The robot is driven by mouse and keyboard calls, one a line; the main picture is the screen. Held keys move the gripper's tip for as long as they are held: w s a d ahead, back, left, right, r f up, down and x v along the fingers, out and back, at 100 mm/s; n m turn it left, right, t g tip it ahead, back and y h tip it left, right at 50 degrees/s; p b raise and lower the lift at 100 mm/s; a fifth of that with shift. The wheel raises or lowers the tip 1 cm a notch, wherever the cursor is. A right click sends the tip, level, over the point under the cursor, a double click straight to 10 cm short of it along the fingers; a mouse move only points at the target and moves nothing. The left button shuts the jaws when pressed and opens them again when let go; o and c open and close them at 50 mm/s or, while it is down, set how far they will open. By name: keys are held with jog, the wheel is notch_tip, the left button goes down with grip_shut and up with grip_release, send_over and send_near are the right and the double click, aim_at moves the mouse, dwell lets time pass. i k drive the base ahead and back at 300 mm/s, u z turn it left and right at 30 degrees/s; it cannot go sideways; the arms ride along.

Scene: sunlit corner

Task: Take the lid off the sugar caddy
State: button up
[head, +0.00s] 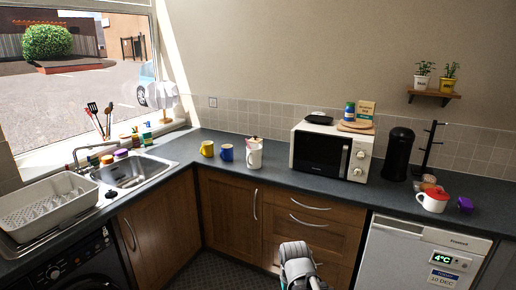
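I cannot tell for sure which vessel is the sugar caddy. A white pot with a red lid (433,195) stands on the counter at the right, and its lid looks on. A taller white vessel (254,155) with a handle and a small brownish top stands left of the microwave. Part of my arm shows at the bottom centre, in front of the cupboards and well below and apart from both vessels. My gripper's fingers do not show.
A microwave (322,155) stands mid-counter with items on top. A yellow mug (207,149) and a blue mug (226,152) stand left of it. A black cylindrical appliance (397,154), a dark mug tree (429,150) and a purple item (465,204) flank the red-lidded pot.

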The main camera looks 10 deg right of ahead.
aim_at(254, 140)
jog(key=u, duration=0.4)
jog(key=i, duration=1.2)
jog(key=z, duration=0.7)
jog(key=i, duration=0.85)
jog(key=z, duration=0.05)
